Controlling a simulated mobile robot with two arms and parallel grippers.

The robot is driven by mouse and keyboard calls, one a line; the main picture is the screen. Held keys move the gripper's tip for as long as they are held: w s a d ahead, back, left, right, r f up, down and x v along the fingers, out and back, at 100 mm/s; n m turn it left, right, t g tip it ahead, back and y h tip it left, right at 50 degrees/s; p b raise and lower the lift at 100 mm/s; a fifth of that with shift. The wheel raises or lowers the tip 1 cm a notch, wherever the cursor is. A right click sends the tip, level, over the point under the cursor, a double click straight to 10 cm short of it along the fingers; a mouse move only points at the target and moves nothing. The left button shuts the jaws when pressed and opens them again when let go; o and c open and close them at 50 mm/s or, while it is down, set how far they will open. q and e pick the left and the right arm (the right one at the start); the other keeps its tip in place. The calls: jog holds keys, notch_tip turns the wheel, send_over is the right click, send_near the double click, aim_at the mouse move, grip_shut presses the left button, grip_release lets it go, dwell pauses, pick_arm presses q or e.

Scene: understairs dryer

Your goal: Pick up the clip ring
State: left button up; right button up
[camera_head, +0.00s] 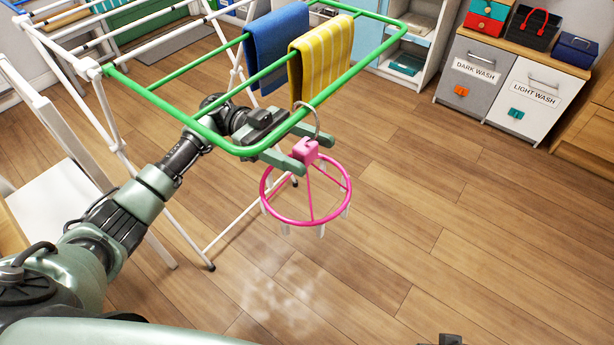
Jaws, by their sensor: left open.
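The clip ring (311,222) is a pink hoop with spokes, a pink block at its top and pale clips around its rim. It hangs by a grey hook from the green rail of the drying rack (222,150). My left gripper (310,153) is open, with its two green fingers on either side of the pink block; I cannot tell whether they touch it. A dark piece (441,341) at the bottom edge may be part of my right gripper; its fingers are hidden.
A blue towel (277,45) and a yellow striped towel (322,58) hang on the rack. A white chair-like piece (80,205) stands at left. Dark wash (470,78) and light wash (530,98) bins stand at back right. The wooden floor at right is clear.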

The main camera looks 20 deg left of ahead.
aim_at(312, 154)
pick_arm(q)
jog(key=shift+x, duration=1.5)
grip_shut()
